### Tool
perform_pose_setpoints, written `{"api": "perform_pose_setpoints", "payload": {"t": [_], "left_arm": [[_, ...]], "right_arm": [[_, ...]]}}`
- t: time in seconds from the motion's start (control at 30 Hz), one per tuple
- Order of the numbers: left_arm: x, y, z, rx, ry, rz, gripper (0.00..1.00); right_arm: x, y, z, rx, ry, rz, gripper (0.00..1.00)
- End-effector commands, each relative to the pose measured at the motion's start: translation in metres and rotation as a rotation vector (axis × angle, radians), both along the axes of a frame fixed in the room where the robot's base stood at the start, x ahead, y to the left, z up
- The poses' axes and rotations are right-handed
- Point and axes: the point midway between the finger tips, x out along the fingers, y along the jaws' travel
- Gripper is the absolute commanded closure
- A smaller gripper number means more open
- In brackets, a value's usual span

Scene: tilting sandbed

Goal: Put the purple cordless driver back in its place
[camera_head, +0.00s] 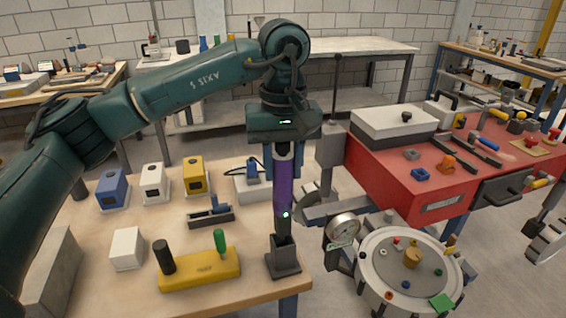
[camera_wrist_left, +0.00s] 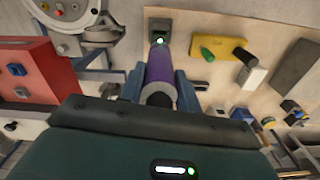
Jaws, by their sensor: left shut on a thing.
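The purple cordless driver (camera_head: 283,190) is upright, its dark lower end pointing down, near the table's right front corner. My left gripper (camera_head: 283,172) is shut on it from above, a blue finger on each side. A dark grey holder (camera_head: 284,262) with a square base stands directly beneath. The driver's lower end meets the holder's top in the head view; I cannot tell how deep it sits. In the left wrist view the driver (camera_wrist_left: 161,70) runs between the fingers toward the holder (camera_wrist_left: 157,24), with a green light at its far end. My right gripper is out of view.
A yellow block (camera_head: 200,270) with black and green handles lies left of the holder. Blue, white and yellow boxes (camera_head: 196,176) stand behind it. To the right are a round dial-fitted pan (camera_head: 372,290) and a red tool chest (camera_head: 400,180).

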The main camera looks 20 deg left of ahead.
Motion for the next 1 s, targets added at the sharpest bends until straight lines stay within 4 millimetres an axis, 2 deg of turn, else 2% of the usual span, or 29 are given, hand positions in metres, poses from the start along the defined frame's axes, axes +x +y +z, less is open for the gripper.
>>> {"api": "perform_pose_setpoints", "payload": {"t": [1.0], "left_arm": [[0.000,0.000,-0.023,-0.001,-0.002,0.000,0.93]], "right_arm": [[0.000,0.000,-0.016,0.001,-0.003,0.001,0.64]]}}
